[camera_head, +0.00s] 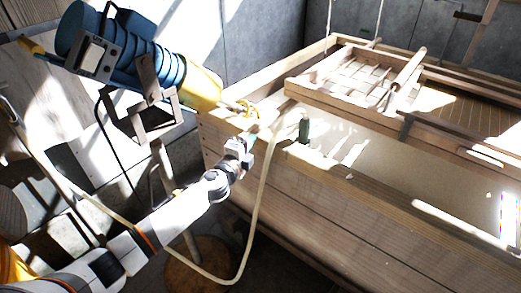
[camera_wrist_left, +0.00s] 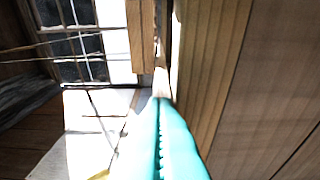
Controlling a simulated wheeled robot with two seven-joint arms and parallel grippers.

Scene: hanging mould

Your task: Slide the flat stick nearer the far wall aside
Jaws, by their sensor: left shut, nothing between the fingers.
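My left gripper (camera_head: 250,138) is at the near left corner of a large wooden vat (camera_head: 330,190), beside its outer wall. In the left wrist view its teal fingers (camera_wrist_left: 163,103) are shut and empty, with the vat's wooden wall (camera_wrist_left: 212,65) to their right. A narrow pale wooden piece (camera_wrist_left: 161,82) shows just past the fingertips; I cannot tell whether it is a stick or whether they touch. In the head view a slatted wooden mould (camera_head: 355,80) hangs over the vat's far part. I cannot clearly make out which piece is the flat stick nearer the far wall.
A blue and yellow machine (camera_head: 130,55) stands left of the vat. A small dark green object (camera_head: 304,128) is at the vat's near side. Cords (camera_head: 379,20) hang above the mould.

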